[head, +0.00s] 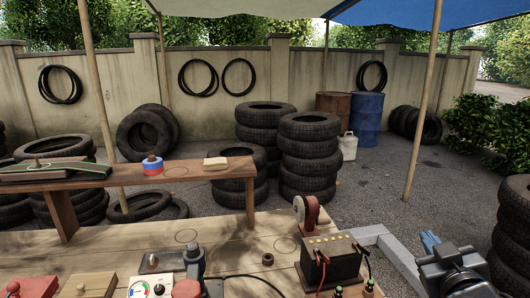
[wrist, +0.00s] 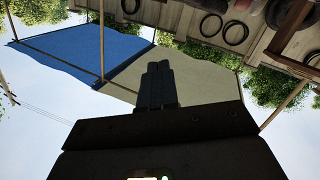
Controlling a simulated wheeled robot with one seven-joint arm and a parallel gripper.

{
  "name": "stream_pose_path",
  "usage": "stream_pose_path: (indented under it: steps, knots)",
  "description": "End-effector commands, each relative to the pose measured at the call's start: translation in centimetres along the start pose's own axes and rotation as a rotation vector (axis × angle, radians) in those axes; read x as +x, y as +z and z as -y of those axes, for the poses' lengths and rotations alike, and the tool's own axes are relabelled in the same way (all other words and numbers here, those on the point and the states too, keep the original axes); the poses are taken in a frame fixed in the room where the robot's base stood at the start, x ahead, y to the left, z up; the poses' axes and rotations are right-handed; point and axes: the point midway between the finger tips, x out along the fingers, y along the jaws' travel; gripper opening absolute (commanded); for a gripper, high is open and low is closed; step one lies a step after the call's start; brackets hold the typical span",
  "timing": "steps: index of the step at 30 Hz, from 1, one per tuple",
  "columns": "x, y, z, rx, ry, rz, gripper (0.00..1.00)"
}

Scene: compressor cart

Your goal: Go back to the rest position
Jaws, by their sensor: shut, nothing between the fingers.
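My gripper (wrist: 158,70) shows in the wrist view as two dark fingers close together, shut with nothing between them. The wrist view looks turned over, with the wall at the top and sky below; the fingers stand in front of the pale part of the canopy (wrist: 195,75). They touch nothing that I can see. In the head view a dark part of what seems to be my arm shows at the bottom right corner, beside the bench; the fingertips cannot be made out there.
The wooden bench (head: 222,234) in front holds a black battery (head: 331,264), a red-and-grey tape-like reel (head: 306,212) and small tools. A raised shelf (head: 140,181) crosses the left. Tyre stacks (head: 309,160), canopy poles (head: 424,100) and barrels (head: 367,118) stand behind; gravel is open at right.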

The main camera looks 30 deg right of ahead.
Motion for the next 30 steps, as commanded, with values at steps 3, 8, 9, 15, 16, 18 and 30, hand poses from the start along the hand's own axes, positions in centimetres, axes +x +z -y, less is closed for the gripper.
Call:
stream_pose_path:
  steps: [3, 8, 9, 15, 16, 18, 30]
  knots:
    - [-3.6, 2.2, 2.6, -0.058, -0.130, -0.027, 0.00]
    - [-9.3, 4.8, 5.8, -0.080, -0.303, -0.052, 0.00]
    - [-10.9, 5.5, 6.4, -0.079, -0.343, -0.054, 0.00]
    - [-19.6, 7.8, 8.9, -0.019, -0.522, -0.049, 0.00]
    - [-20.9, 8.0, 9.1, -0.003, -0.544, -0.045, 0.00]
    - [-24.1, 8.3, 9.5, 0.039, -0.590, -0.034, 0.00]
    - [-35.2, 7.1, 9.4, 0.260, -0.674, 0.021, 0.00]
